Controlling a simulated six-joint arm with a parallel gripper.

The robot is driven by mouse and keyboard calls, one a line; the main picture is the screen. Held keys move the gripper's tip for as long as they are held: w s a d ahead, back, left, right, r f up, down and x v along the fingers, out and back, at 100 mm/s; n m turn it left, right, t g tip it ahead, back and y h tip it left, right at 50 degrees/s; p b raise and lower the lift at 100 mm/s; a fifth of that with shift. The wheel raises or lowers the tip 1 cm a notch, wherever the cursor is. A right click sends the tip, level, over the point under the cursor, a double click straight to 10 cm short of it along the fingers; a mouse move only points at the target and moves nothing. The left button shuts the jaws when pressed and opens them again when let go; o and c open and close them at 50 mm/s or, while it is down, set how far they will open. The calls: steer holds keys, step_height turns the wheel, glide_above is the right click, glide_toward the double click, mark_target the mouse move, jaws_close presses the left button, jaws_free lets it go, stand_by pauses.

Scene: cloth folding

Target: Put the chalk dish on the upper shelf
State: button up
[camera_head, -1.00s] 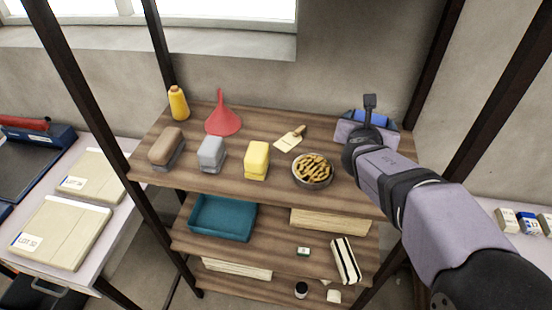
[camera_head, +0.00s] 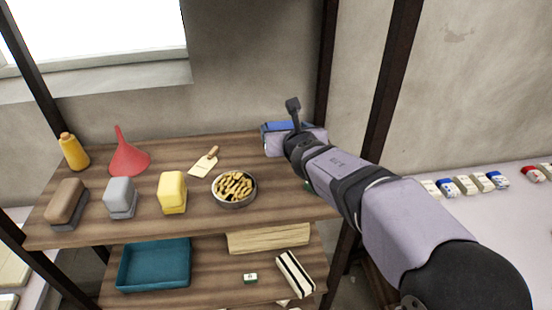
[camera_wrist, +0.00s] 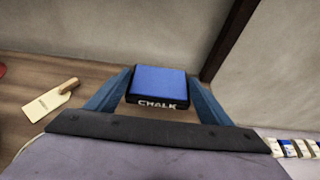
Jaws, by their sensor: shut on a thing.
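The chalk dish (camera_wrist: 158,82) is a small black box with a blue top and the word CHALK on its front. In the wrist view it sits between the two blue fingers of my gripper (camera_wrist: 160,75), which is shut on it. In the head view my gripper (camera_head: 290,130) is over the back right corner of the upper shelf (camera_head: 150,222), and a blue part shows there. My arm hides part of that corner. I cannot tell whether the dish touches the board.
The upper shelf also holds a bowl of brown pieces (camera_head: 234,188), a scoop (camera_head: 204,164), a red funnel (camera_head: 128,158), a yellow bottle (camera_head: 73,152) and several brushes or blocks. A teal tray (camera_head: 153,265) is on the shelf below. A dark post (camera_head: 385,90) stands behind my arm.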

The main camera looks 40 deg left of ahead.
mark_target(285, 160)
steer(key=shift+f+b, duration=0.95)
steer(key=shift+f, duration=0.65)
steer(key=shift+c, duration=0.2)
steer(key=shift+f+b, duration=1.55)
steer(key=shift+f, duration=0.3)
steer(key=shift+f, duration=0.15)
steer(key=o, duration=1.3)
steer(key=shift+c, duration=0.2)
steer(key=v, duration=1.2)
